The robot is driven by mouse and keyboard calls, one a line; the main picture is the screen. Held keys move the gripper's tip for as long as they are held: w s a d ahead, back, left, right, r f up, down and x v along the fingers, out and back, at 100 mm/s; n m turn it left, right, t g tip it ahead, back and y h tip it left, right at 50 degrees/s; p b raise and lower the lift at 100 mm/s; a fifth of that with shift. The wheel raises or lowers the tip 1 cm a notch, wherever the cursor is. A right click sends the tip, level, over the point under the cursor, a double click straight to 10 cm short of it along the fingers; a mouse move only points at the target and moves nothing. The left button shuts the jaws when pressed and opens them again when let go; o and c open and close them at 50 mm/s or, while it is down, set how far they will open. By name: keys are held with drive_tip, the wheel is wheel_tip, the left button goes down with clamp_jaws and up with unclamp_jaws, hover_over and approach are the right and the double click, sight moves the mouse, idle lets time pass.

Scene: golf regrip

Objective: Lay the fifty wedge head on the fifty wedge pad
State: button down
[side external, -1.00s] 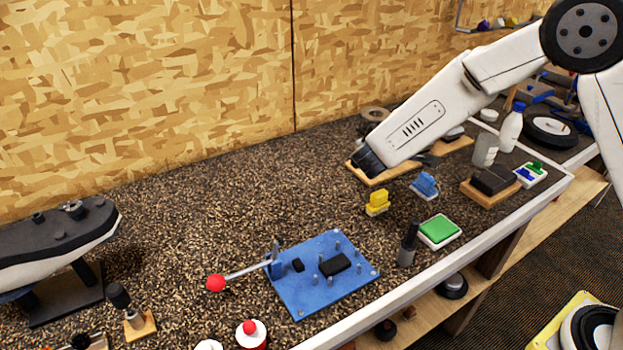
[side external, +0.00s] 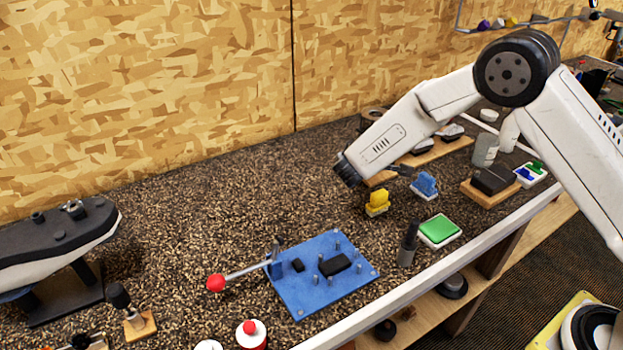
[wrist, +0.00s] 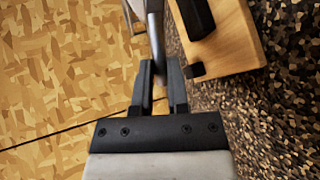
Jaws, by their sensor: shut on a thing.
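In the wrist view my gripper (wrist: 158,75) is shut on the grey metal neck of a club head (wrist: 156,32), which I take as the fifty wedge head. The neck runs up from between the black fingers, and most of the head is cut off by the top edge. In the side view my forearm hides most of the gripper and the held head. I see no label naming the fifty wedge pad, so I cannot tell which pad it is. A green-topped square pad (side external: 440,230) lies bare near the bench front.
A wooden board (wrist: 235,40) with black pads is close right of the fingers. Past my wrist stand a yellow block (side external: 377,202), a blue block (side external: 426,185) and a dark upright tool (side external: 408,245). A blue pegged plate (side external: 322,275) lies nearer.

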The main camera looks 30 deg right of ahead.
drive_tip(key=shift+w+f, duration=0.2)
drive_tip(key=shift+f, duration=1.45)
drive_tip(key=shift+f, duration=0.1)
drive_tip(key=c, duration=0.9)
unclamp_jaws()
drive_tip(key=shift+s, duration=0.1)
drive_tip(key=v, duration=1.2)
drive_tip(key=shift+d, duration=0.1)
